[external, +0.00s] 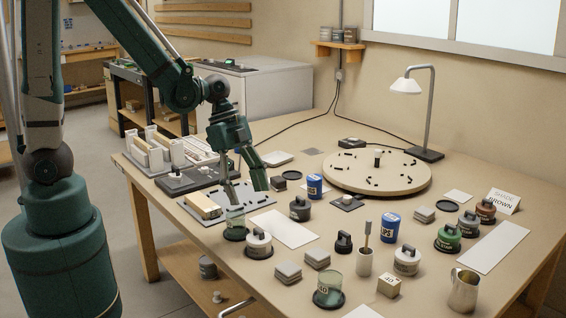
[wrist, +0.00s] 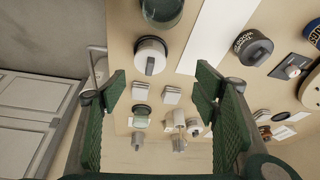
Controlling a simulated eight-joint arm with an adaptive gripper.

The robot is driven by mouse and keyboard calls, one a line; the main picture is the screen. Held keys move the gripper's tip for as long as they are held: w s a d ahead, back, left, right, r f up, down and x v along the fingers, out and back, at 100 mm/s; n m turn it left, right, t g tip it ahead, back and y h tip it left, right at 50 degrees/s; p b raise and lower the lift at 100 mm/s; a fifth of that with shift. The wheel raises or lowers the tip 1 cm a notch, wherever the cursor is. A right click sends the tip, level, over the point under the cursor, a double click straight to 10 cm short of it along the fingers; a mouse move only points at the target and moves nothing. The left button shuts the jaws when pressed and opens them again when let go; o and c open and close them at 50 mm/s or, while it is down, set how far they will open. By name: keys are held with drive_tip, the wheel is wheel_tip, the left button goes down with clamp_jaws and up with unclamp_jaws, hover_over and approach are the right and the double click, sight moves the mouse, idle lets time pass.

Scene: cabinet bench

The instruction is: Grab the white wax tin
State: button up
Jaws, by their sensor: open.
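Two white tins with black handles stand on the bench in the external view. I cannot read which is wax. My gripper (external: 248,193) is open and empty, pointing down above the bench behind the near-left tin. In the wrist view, that white tin (wrist: 150,56) lies beyond my open gripper (wrist: 160,84), apart from both fingers.
A dark tin (external: 300,209), a white sheet (external: 284,229) and stacked grey blocks (external: 288,272) surround the near-left tin. A blue can (external: 314,186) and a round turntable (external: 377,172) are farther back. A lamp (external: 428,110) stands at the back right.

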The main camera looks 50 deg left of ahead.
sight(257, 229)
drive_tip(key=d+f, duration=0.1)
drive_tip(key=d+f+m, duration=0.1)
drive_tip(key=f, duration=0.1)
drive_tip(key=d+f+m+g, duration=0.1)
drive_tip(key=shift+s+d+f+h+b, duration=0.1)
drive_tip(key=shift+s+f+h+b, duration=0.2)
drive_tip(key=shift+s+f+b, duration=0.1)
drive_tip(key=shift+f, duration=0.1)
drive_tip(key=shift+b+x, duration=0.4)
drive_tip(key=shift+x, duration=0.75)
drive_tip(key=shift+d+f, duration=0.1)
drive_tip(key=shift+f, duration=0.05)
drive_tip(key=shift+b+x, duration=0.95)
drive_tip(key=shift+x, duration=1.5)
drive_tip(key=shift+d, duration=0.1)
drive_tip(key=c, duration=1.1)
